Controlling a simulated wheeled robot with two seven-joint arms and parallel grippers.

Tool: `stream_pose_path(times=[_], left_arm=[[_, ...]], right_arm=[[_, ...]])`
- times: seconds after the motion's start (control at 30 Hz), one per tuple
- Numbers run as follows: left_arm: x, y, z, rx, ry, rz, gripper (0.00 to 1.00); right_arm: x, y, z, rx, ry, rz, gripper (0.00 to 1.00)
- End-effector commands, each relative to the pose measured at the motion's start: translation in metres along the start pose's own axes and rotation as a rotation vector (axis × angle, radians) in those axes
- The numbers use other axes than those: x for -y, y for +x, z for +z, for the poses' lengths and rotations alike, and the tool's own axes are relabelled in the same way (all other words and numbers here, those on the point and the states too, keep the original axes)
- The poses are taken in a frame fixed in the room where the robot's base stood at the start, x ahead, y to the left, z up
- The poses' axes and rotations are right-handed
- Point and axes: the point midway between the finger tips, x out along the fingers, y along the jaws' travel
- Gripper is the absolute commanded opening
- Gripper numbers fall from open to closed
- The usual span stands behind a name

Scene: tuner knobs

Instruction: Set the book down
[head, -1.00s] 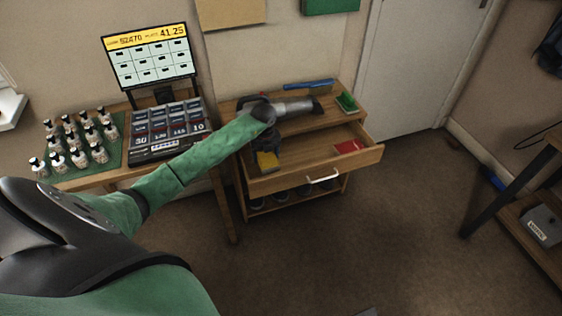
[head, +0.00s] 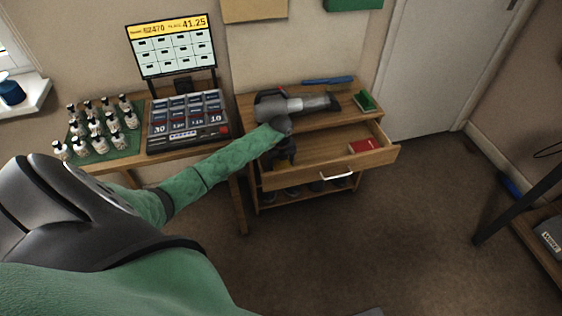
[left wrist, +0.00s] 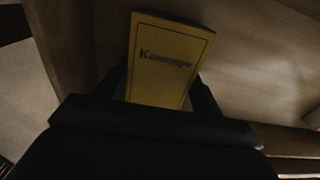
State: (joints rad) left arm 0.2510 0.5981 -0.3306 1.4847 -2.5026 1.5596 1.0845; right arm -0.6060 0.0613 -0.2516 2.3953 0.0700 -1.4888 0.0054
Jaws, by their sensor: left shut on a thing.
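My left gripper (head: 281,157) is at the left part of the open wooden drawer (head: 334,158). It is shut on a yellow book (left wrist: 165,60), which stands out beyond the fingers in the left wrist view, with dark lettering on its cover. My right gripper is not in view.
A red book (head: 366,146) lies in the drawer's right part. A green object (head: 365,101) and a blue object (head: 327,81) are on the cabinet top. A cash register (head: 187,119) and several bottles (head: 88,142) stand on the table to the left.

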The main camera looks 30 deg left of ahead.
Motion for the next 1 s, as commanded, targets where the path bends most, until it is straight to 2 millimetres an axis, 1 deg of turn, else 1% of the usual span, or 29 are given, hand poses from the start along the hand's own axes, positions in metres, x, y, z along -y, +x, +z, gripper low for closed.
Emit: stream_pose_path(times=[0.07, 0.1, 0.17, 0.2, 0.47, 0.63, 0.77, 1.0], left_arm=[[0.0, 0.003, 0.0, 0.0, 0.0, 0.0, 0.4], [0.0, 0.003, 0.0, 0.0, 0.0, 0.0, 0.69], [0.0, 0.002, 0.0, 0.0, 0.0, 0.0, 0.81], [0.0, 0.002, 0.0, 0.0, 0.0, 0.0, 0.89], [0.0, 0.002, 0.0, 0.0, 0.0, 0.0, 0.89], [0.0, -0.006, 0.001, 0.002, 0.0, -0.001, 0.89], [0.001, -0.025, 0.001, 0.003, 0.001, -0.002, 0.89], [0.0, -0.071, 0.001, 0.003, 0.001, -0.001, 0.89]], right_arm=[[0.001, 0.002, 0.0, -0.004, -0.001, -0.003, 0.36], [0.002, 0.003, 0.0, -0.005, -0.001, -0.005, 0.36], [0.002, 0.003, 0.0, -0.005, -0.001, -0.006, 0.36], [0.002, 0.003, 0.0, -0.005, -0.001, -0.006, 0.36], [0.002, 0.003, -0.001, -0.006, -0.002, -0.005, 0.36], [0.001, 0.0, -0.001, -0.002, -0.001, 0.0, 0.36], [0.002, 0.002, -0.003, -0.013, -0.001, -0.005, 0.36], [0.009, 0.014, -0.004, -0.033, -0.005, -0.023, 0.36]])
